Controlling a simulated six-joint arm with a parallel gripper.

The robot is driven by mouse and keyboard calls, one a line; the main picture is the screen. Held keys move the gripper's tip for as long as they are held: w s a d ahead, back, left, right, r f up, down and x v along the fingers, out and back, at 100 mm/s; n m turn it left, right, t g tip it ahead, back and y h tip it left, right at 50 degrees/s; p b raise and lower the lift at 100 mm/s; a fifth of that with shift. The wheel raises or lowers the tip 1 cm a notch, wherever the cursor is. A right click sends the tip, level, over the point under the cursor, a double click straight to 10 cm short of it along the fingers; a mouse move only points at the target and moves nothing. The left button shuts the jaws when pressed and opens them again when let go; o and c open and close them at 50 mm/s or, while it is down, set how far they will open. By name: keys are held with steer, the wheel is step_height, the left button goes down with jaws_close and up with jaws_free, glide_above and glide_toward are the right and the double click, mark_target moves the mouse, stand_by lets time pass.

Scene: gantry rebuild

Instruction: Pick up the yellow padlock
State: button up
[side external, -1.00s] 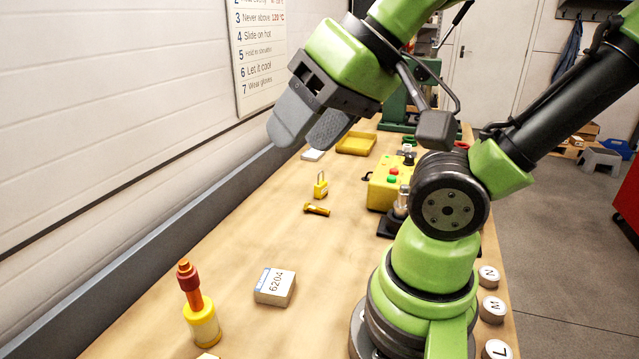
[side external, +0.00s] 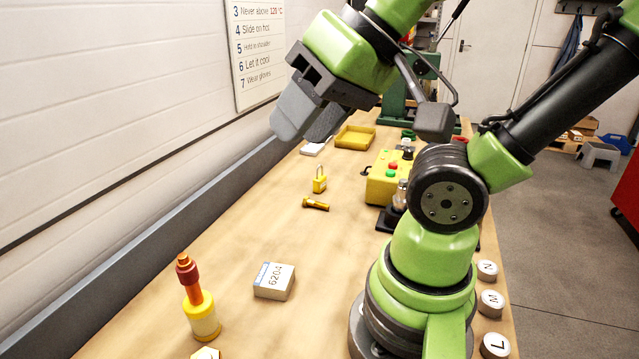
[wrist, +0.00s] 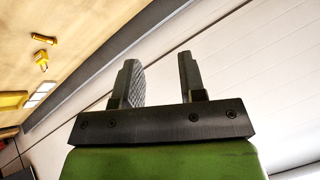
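The yellow padlock (side external: 320,185) stands upright on the wooden bench near its middle, shackle up. It also shows in the wrist view (wrist: 41,57), at the upper left. My gripper (side external: 300,133) is raised in the air above the bench, pointing down and left, with nothing between its fingers. In the wrist view its two fingers (wrist: 158,80) are clearly apart. The gripper is well away from the padlock and not touching it.
A brass bolt (side external: 316,204) lies just in front of the padlock. A yellow button box (side external: 384,180) is to its right, a yellow tray (side external: 355,138) behind. A 6204 box (side external: 274,281) and a red-topped yellow bottle (side external: 201,312) stand nearer. Bench between is clear.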

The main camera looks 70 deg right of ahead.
steer(key=w+d+m+g+h, duration=0.1)
steer(key=w+d+m+h, duration=0.2)
steer(key=w+d+m, duration=0.35)
steer(key=m+g+h, duration=0.4)
steer(key=m+g, duration=0.2)
steer(key=m, duration=0.5)
glide_above(321, 166)
steer(key=a, duration=0.1)
steer(key=f, duration=2.1)
steer(key=shift+w+a+f, duration=0.1)
steer(key=shift+w+a, duration=0.05)
steer(key=shift+w, duration=0.05)
steer(key=x, duration=0.5)
steer(key=shift+s+a+f, duration=0.1)
steer(key=shift+s+f, duration=0.15)
steer(key=shift+f, duration=0.15)
jaws_close()
